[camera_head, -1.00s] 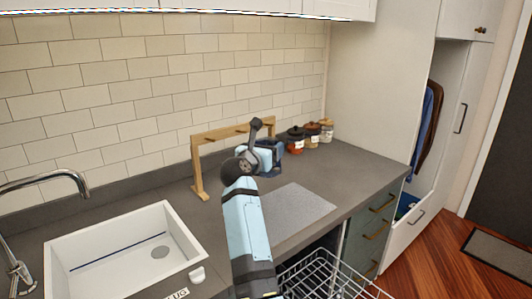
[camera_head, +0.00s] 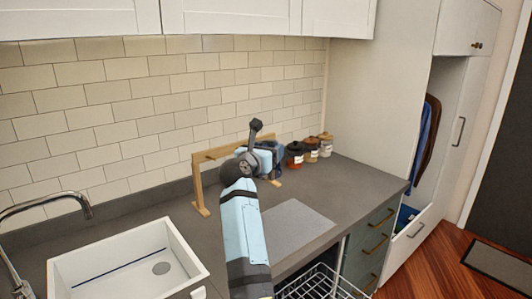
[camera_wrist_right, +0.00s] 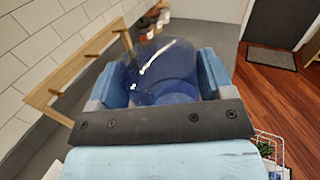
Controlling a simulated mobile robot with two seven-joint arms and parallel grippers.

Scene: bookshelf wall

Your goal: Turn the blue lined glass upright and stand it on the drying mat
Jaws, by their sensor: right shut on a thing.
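My right gripper (camera_head: 270,160) is above the counter, behind the far edge of the grey drying mat (camera_head: 302,234). In the right wrist view its two blue fingers (camera_wrist_right: 162,76) are shut on the blue lined glass (camera_wrist_right: 165,62), one on each side. The glass is clear dark blue with bright reflections. In the head view my arm and gripper hide most of it, and I cannot tell which way its mouth faces. My left gripper is not in view.
A wooden peg rack (camera_head: 200,180) stands against the tiled wall, close behind the gripper. Several lidded jars (camera_head: 296,155) stand to its right. A white sink (camera_head: 135,262) is at left. A wire dishwasher rack (camera_head: 318,284) is pulled out below the counter's front edge.

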